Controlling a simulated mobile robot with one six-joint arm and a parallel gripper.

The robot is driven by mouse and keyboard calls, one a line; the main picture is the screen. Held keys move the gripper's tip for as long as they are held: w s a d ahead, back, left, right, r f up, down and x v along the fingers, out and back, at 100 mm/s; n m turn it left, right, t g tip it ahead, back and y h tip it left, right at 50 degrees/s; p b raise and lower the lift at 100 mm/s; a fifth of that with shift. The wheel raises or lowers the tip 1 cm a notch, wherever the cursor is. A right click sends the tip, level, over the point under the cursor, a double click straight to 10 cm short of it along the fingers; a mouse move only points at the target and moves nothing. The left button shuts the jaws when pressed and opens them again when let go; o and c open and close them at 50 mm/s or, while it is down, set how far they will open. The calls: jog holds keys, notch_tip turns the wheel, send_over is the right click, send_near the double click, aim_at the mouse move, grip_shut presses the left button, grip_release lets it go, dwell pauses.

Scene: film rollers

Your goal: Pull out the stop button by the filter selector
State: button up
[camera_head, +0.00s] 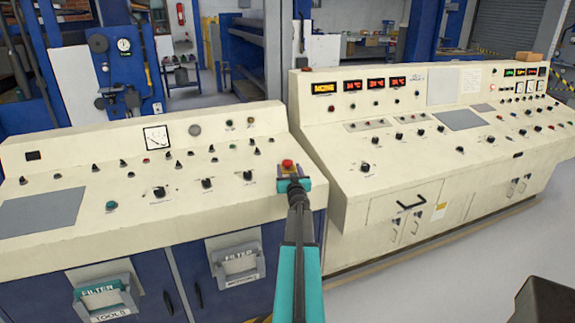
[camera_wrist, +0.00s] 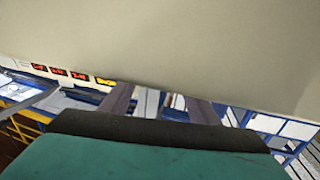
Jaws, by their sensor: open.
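The red stop button (camera_head: 288,164) sits on a yellowish base at the right end of the near cream console (camera_head: 75,165). My gripper (camera_head: 291,177) is right in front of the button in the head view and overlaps its base. Whether it touches the button cannot be told. In the wrist view, the two fingers of my gripper (camera_wrist: 160,103) stand apart, with nothing seen between them. The button does not show there. Black selector knobs (camera_head: 247,176) lie left of the button; I cannot tell which is the filter selector.
A second cream console (camera_head: 400,150) with red displays stands close on the right. A large pale surface (camera_wrist: 170,40) fills the top of the wrist view.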

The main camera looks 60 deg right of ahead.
aim_at(288, 162)
jog(key=shift+x, duration=2.45)
grip_shut()
jog(key=shift+r+p, duration=0.75)
jog(key=shift+p, duration=0.6)
jog(key=shift+r, duration=0.1)
grip_release()
jog(key=shift+a, duration=0.1)
jog(key=shift+s, duration=0.2)
